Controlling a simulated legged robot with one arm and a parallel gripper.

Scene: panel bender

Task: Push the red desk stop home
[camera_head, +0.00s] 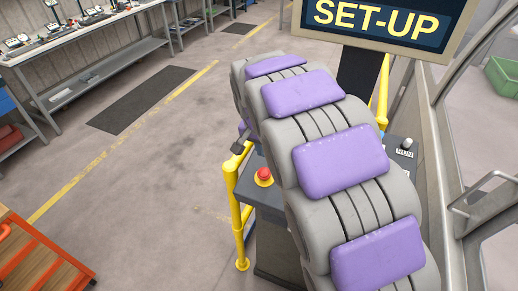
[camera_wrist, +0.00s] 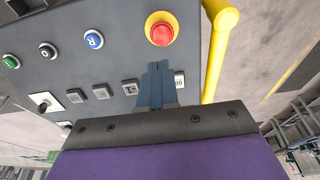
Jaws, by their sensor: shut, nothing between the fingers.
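The red desk stop (camera_head: 264,174) is a round mushroom button on a yellow base, on the near left corner of the grey desk panel in the head view. It also shows at the top of the wrist view (camera_wrist: 161,32). My gripper (camera_wrist: 157,65) is shut and empty, its blue-grey fingers pointing toward the stop. The fingertips appear a little short of the red cap, with a small gap in the picture. How high they are above the panel I cannot tell. In the head view my arm hides much of the desk.
A yellow rail (camera_wrist: 220,50) stands close beside the stop. The panel carries a blue R button (camera_wrist: 94,39), a black-and-white 0 button (camera_wrist: 46,50), a green button (camera_wrist: 11,61) and several small switches. A SET-UP screen (camera_head: 378,22) stands behind. Open floor (camera_head: 150,180) lies to the left.

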